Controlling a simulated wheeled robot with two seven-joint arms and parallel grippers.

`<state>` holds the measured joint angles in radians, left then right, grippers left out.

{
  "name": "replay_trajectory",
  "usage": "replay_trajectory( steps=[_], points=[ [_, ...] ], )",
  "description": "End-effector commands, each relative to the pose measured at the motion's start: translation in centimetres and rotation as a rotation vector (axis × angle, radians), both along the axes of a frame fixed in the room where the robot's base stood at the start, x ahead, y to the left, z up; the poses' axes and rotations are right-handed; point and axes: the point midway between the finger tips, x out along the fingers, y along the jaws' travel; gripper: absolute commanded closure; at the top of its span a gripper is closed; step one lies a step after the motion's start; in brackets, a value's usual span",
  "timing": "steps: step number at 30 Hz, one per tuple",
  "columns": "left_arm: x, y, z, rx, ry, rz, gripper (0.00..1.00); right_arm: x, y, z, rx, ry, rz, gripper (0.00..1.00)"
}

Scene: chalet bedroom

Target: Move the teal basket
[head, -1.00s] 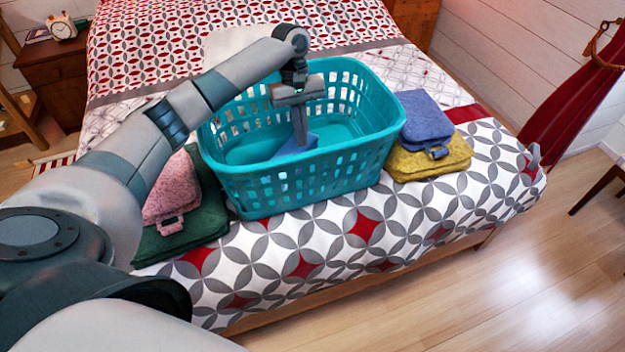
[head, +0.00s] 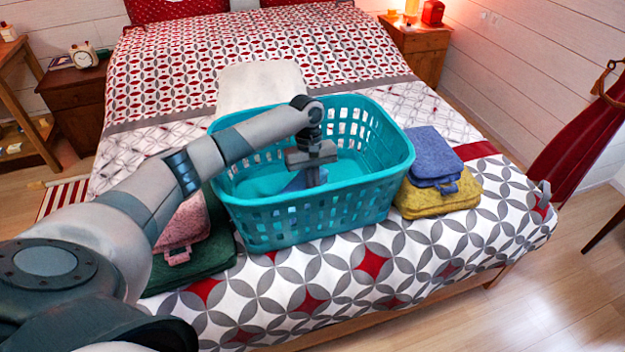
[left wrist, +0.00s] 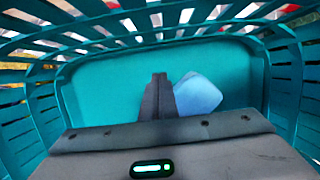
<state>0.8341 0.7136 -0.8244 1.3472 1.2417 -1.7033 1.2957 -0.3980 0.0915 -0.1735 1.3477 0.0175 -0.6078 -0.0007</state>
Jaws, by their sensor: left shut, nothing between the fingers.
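The teal basket (head: 262,222) stands upright near the foot of the bed, with slotted walls. My left gripper (head: 313,180) reaches down inside it, pointing at the floor of the basket. In the left wrist view its fingers (left wrist: 158,85) are together with nothing between them. A light blue folded cloth (left wrist: 198,93) lies on the basket floor just beside the fingers. In the head view this cloth (head: 297,182) is partly hidden behind the gripper. My right gripper is in neither view.
Blue (head: 428,155) and yellow (head: 440,198) folded towels are stacked right of the basket. Pink (head: 186,222) and green (head: 205,262) ones lie left, partly behind my arm. A white pillow-like piece (head: 255,85) lies behind the basket.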

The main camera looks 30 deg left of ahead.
Motion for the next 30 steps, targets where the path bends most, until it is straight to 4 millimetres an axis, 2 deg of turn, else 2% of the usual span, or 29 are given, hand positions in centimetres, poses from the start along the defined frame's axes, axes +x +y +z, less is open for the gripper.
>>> replay_trajectory(
  steps=[4,6,13,30],
  points=[
    [-0.5,-0.5,-2.6,0.001,0.003,-0.001,1.00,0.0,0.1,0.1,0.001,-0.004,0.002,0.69],
    [-1.2,-1.4,-2.1,0.001,-0.001,-0.005,1.00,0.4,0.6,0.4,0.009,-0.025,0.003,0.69],
    [-2.7,-3.0,-2.2,0.001,0.000,-0.002,1.00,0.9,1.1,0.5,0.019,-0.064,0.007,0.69],
    [-3.1,-3.5,-2.1,0.001,0.000,0.000,1.00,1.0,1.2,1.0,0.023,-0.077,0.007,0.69]
  ],
)
